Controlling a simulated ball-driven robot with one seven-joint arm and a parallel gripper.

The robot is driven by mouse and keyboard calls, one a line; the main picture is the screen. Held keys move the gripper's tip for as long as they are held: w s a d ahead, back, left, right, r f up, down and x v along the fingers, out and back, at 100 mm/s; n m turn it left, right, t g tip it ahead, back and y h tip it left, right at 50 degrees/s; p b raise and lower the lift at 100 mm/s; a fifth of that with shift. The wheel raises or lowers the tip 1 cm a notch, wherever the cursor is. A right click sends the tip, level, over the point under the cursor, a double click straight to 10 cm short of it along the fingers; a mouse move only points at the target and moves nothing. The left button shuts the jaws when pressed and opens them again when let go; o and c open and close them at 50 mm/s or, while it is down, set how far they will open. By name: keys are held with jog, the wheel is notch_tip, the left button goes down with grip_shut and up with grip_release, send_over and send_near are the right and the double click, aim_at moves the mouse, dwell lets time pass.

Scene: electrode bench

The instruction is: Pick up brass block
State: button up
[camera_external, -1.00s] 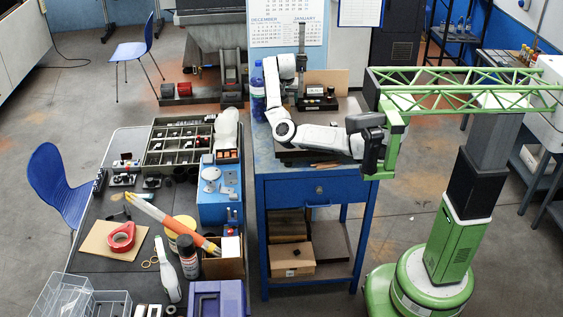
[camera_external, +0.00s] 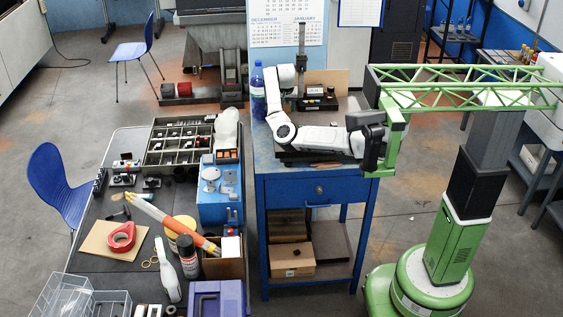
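My white arm reaches left across the blue bench (camera_external: 264,165), bends at an elbow and rises at the bench's left end. My gripper (camera_external: 290,86) is at the far end of the arm, beside the measuring stand; its fingers are too small and hidden to make out. A black base (camera_external: 318,104) with several small pieces on top stands just right of it. I cannot tell which piece, if any, is the brass block. I cannot see whether the gripper holds anything.
The stand's tall post (camera_external: 301,42) rises close to my wrist. A blue bottle (camera_external: 258,92) stands just left of my arm. A dark plate lies under my forearm. The left table (camera_external: 100,205) is crowded with a sorting tray (camera_external: 152,160), tape, cans and boxes.

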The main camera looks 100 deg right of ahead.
grip_shut()
jog(key=shift+r, duration=0.1)
